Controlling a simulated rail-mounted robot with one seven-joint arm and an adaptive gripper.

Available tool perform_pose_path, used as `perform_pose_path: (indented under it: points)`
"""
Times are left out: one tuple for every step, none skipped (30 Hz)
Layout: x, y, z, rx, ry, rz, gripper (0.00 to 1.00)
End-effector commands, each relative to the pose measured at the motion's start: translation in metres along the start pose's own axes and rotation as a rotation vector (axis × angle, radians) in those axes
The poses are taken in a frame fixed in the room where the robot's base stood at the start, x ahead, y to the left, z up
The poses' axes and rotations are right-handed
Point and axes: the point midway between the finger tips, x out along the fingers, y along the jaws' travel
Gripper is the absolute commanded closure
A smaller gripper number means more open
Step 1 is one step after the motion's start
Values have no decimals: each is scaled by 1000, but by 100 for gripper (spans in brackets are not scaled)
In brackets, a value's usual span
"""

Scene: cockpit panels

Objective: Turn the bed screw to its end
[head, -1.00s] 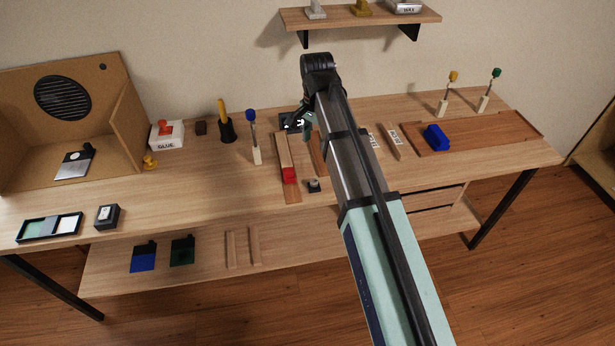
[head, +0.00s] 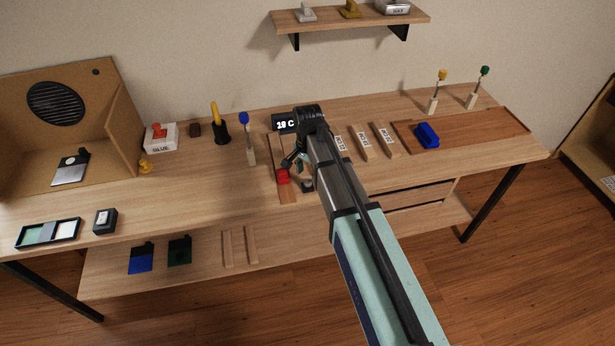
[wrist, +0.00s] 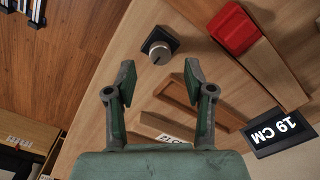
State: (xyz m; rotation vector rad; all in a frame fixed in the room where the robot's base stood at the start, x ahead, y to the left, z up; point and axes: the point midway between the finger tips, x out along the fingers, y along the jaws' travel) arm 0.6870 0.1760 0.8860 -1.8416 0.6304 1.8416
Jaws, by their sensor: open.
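The bed screw appears to be a round grey knob (wrist: 159,52) with a slot line on its top, on a dark square base. In the head view it is a small dark piece (head: 307,186) near the bench's front edge, partly hidden by my arm. My gripper (wrist: 158,77) is open and empty in the wrist view. The knob lies just beyond the fingertips, roughly centred between them and apart from both. In the head view my gripper (head: 296,163) hangs above the bench, behind the knob and beside a red block (head: 282,176).
The red block (wrist: 234,29) sits on a wooden strip. A display reading 19 CM (wrist: 279,132) stands behind it. Labelled wooden strips (head: 361,144) lie right of my arm. A blue block (head: 428,134) rests on a brown board. A blue-tipped post (head: 246,137) stands to the left.

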Motion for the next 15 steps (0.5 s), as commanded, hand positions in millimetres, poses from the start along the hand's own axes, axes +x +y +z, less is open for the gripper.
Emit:
perform_pose_path:
  points:
    - [6, 0, 0, 0, -2, 2, 47]
    - [10, 0, 0, 0, -1, 1, 47]
    - [15, 0, 0, 0, -1, 2, 47]
    - [18, 0, 0, 0, -1, 2, 47]
    - [21, 0, 0, 0, -1, 2, 47]
    - [24, 0, 0, 0, -1, 1, 47]
    - [27, 0, 0, 0, 0, 1, 47]
    - [29, 0, 0, 0, -1, 1, 47]
    - [32, 0, 0, 0, -1, 1, 47]
    - [33, 0, 0, 0, -1, 1, 47]
    - [34, 0, 0, 0, 0, 1, 47]
    - [36, 0, 0, 0, 0, 0, 47]
    - [36, 0, 0, 0, 0, 0, 47]
    - [37, 0, 0, 0, 0, 0, 47]
    - [37, 0, 0, 0, 0, 0, 47]
